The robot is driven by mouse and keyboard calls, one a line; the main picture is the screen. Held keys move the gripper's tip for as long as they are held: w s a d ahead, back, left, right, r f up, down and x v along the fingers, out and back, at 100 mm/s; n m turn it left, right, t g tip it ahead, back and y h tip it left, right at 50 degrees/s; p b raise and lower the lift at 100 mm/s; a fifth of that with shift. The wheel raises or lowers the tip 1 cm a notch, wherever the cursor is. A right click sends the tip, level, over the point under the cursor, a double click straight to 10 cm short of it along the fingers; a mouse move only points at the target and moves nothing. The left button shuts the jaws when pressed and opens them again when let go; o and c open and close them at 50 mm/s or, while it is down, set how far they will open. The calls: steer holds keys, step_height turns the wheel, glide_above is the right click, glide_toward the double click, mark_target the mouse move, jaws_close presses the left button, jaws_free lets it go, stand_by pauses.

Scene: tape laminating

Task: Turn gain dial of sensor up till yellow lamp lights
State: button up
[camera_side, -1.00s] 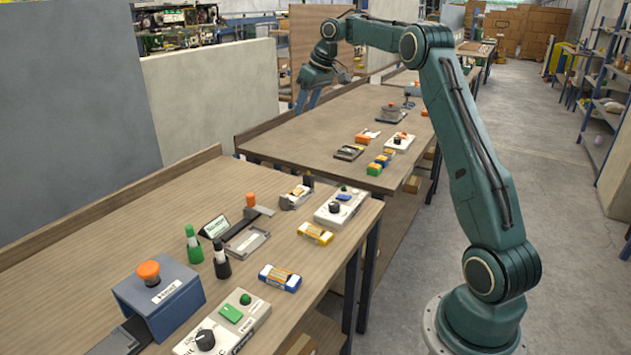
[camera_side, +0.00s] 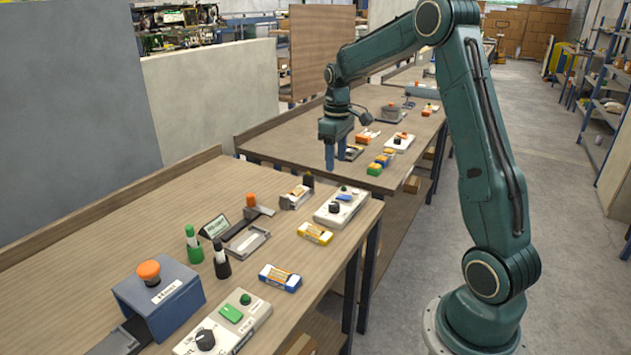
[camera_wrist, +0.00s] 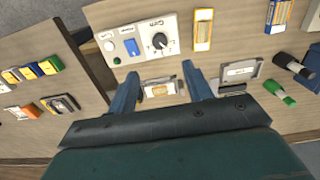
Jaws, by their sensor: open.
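A white control box (camera_wrist: 140,58) lies on the near table, at the top of the wrist view, with a black dial (camera_wrist: 159,41) whose label seems to read "Gain". A blue button (camera_wrist: 131,46), a small green lamp (camera_wrist: 117,60) and a pale round lamp (camera_wrist: 108,46) are beside the dial. No lamp looks lit yellow. In the side view the same box (camera_side: 352,209) is at the table's right edge. My gripper (camera_side: 331,160) points down above and beyond it. In the wrist view my gripper (camera_wrist: 160,74) is open and empty, apart from the box.
A second box with a green button (camera_side: 231,313) sits in front, beside a blue housing with an orange button (camera_side: 149,270). The near table's left part is clear.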

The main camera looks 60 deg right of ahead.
mark_target(334, 204)
steer(key=shift+f, duration=0.2)
step_height(334, 204, down, 14)
steer(key=shift+r, duration=0.25)
stand_by(0.4)
steer(key=c, duration=1)
